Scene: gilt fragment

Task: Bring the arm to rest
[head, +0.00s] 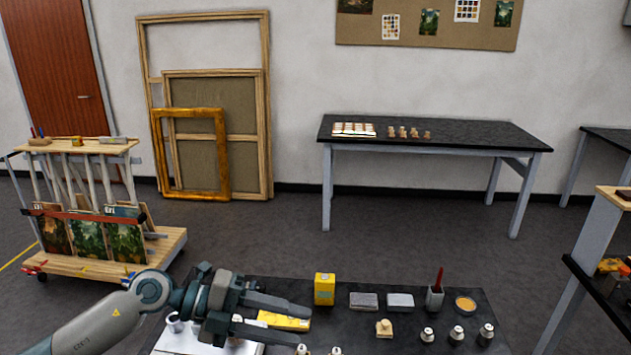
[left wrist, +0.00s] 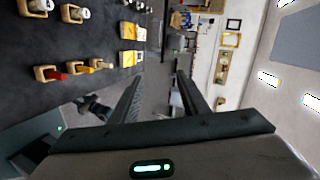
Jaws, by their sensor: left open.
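My left arm comes in from the lower left of the head view. Its gripper (head: 304,327) is held over the near dark table, fingers apart and pointing right, with nothing seen between them. In the left wrist view, the two dark fingers (left wrist: 160,82) stand apart with an empty gap. Below them in the head view lies a yellow item (head: 284,321), partly covered by the fingers. A dark jointed part at the lower left of the wrist view may be of my right arm. I cannot make out a right gripper there, and the head view shows none.
The near table (head: 325,345) holds a yellow box (head: 324,289), grey blocks (head: 364,301), a cup with a red handle (head: 435,298), an orange-filled dish (head: 465,304) and several small jars. White cups (head: 174,322) stand close to my left arm. A cart (head: 95,268) is behind left.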

